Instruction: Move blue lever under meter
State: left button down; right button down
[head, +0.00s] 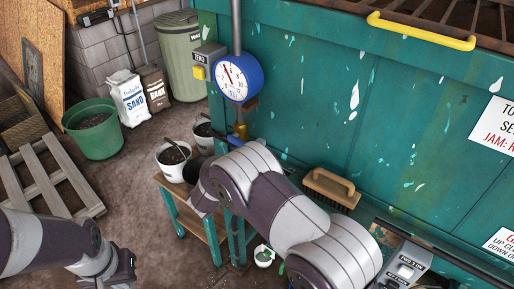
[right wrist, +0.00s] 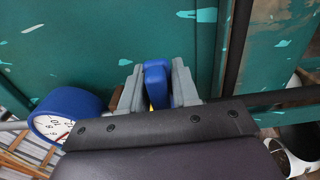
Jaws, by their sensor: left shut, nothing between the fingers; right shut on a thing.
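The round blue meter (head: 237,78) with a white dial is mounted on a grey pipe at the front of the teal machine. It also shows at the left of the right wrist view (right wrist: 52,118). The blue lever (right wrist: 157,82) stands between the fingers of my right gripper (right wrist: 159,88), which is shut on it. In the head view a bit of the blue lever (head: 236,139) shows below the meter, and my right arm hides most of that gripper. My left gripper (head: 125,272) is shut and empty at the lower left, far from the lever.
A wooden-topped stand (head: 168,188) with white buckets of soil is beside the pipe. A brush (head: 331,188) rests on the machine's ledge. A green tub (head: 94,127), a sand bag (head: 128,98) and a pallet (head: 47,181) are at the left. Floor between them is clear.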

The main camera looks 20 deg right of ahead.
jog(key=c, duration=1.1)
grip_release()
jog(key=shift+a+r, duration=0.1)
jog(key=shift+s, duration=0.1)
jog(key=b+v, duration=0.4)
jog(key=v, duration=0.8)
jog(key=shift+s+a+b, duration=0.2)
jog(key=shift+a+b, duration=0.05)
jog(key=shift+b, duration=0.1)
